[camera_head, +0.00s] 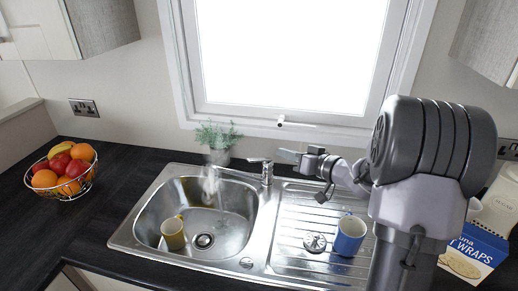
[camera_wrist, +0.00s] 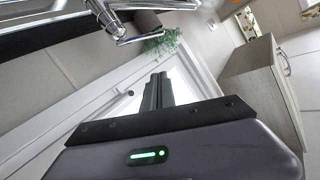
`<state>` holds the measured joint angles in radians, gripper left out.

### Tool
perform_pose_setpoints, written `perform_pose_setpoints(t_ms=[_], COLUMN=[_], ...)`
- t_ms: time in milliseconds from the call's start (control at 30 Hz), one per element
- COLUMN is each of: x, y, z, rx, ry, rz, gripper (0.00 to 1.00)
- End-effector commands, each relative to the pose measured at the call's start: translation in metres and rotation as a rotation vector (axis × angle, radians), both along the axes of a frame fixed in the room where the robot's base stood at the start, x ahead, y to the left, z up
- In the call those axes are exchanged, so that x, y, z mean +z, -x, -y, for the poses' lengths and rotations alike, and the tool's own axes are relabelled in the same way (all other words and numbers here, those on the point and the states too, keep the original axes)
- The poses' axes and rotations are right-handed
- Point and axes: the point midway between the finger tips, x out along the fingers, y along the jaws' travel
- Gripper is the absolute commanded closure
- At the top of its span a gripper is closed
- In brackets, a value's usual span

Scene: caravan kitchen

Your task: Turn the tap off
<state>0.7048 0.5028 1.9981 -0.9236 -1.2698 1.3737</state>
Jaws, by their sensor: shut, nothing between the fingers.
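The chrome tap (camera_head: 266,174) stands at the back of the steel sink (camera_head: 150,205), its spout reaching left over the bowl. A whitish stream or steam (camera_head: 210,186) shows below the spout end. The tap's lever (camera_head: 259,160) is on top. My gripper (camera_head: 287,156) is just right of the tap, near the lever's height and pointing at it; a small gap seems to separate them. In the wrist view my gripper's fingers (camera_wrist: 158,92) are together and empty. The tap also shows there at the upper left (camera_wrist: 112,22), in a tilted picture, clear of the fingers.
A yellow mug (camera_head: 173,234) is in the bowl. A blue mug (camera_head: 349,236) stands on the drainer. A potted plant (camera_head: 217,138) is behind the sink, below the window (camera_head: 290,60). A fruit basket (camera_head: 64,170) is at left; a blue box (camera_head: 470,255) is at right.

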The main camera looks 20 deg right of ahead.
Motion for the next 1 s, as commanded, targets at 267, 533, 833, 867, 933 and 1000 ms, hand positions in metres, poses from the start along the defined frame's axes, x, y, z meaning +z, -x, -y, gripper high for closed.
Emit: perform_pose_setpoints(t_ms=[267, 533, 833, 867, 933, 1000], x=[-0.015, -0.038, -0.058, -0.058, -0.058, -0.058], y=[-0.048, -0.088, -0.085, -0.085, -0.085, -0.085], z=[-0.019, -0.037, -0.047, -0.047, -0.047, -0.047], rx=[0.003, -0.001, -0.002, -0.002, -0.002, -0.002], ry=[0.001, 0.001, 0.002, 0.002, 0.003, 0.003], rz=[0.002, -0.001, 0.002, 0.002, 0.002, 0.002], gripper=[1.00, 1.00, 1.00, 1.00, 1.00, 1.00])
